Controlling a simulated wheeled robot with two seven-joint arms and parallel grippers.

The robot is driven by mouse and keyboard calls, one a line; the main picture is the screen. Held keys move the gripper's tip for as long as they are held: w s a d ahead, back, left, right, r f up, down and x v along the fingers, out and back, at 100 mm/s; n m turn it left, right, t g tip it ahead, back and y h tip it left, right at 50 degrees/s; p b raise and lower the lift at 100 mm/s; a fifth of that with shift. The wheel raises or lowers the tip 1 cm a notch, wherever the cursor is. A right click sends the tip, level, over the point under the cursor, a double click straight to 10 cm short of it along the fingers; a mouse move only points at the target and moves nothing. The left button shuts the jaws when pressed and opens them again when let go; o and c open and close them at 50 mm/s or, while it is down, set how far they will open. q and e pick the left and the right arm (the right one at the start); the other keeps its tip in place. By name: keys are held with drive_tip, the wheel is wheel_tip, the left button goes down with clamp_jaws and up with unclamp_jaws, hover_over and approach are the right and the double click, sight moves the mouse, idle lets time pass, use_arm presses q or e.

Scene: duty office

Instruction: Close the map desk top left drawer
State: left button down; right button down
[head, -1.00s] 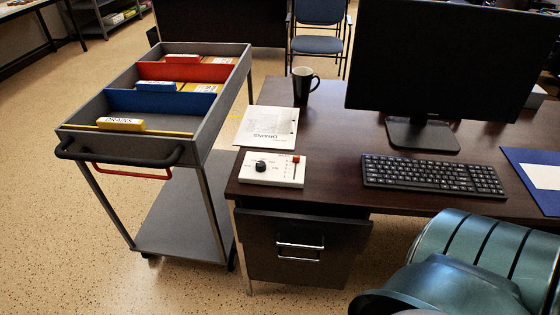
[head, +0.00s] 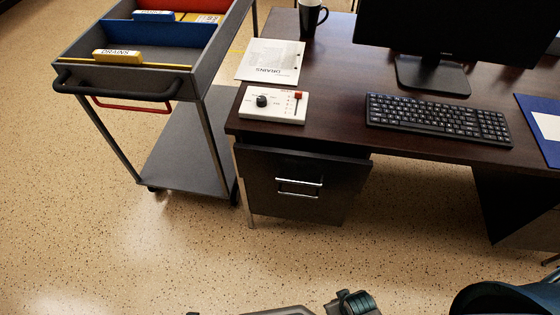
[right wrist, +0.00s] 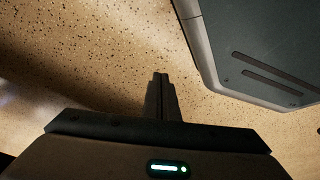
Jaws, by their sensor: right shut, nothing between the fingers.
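The map desk's top left drawer (head: 335,195) has a dark front with a chrome handle (head: 300,187). It sits under the left end of the dark wood desk top (head: 340,85). Its upper edge appears to stand a little forward of the pedestal; I cannot tell exactly how far it is open. My right gripper (right wrist: 161,76) shows in the right wrist view, shut and empty above the speckled floor, with no drawer in that view. Nothing touches the drawer front in the head view. My left gripper is not in view.
A grey trolley (head: 190,150) with file dividers stands left of the desk. A white control box (head: 273,104), a paper (head: 270,60), a mug (head: 311,18), a keyboard (head: 438,120) and a monitor (head: 432,75) are on the desk. The floor (head: 300,260) before the drawer is clear.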

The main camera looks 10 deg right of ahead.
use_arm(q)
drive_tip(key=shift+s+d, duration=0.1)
use_arm(e)
drive_tip(key=shift+w+d, duration=0.1)
